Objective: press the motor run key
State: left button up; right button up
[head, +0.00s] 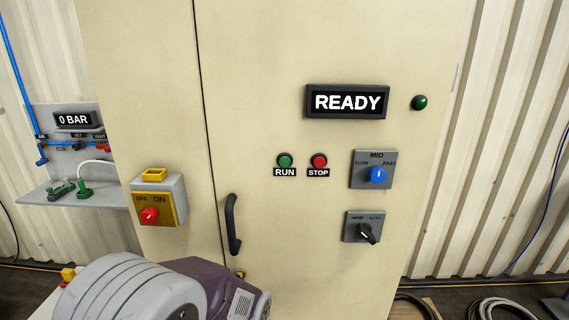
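The green run key (285,160) sits on the cream cabinet door above a label reading RUN. The red stop key (319,160) is just to its right, above a STOP label. A display (347,101) above them reads READY. No gripper shows in the head view. A grey and purple rounded part, probably of my own arm, fills the bottom left and hides part of the cabinet's lower area. Nothing touches the run key.
A blue speed knob (377,174), a black selector (367,234) and a green lamp (419,102) are on the door's right. A black door handle (233,224) and a red OFF/ON switch (150,215) are left. The space before the keys is clear.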

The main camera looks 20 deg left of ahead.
pick_arm(q)
grip_shut()
dwell(1.4)
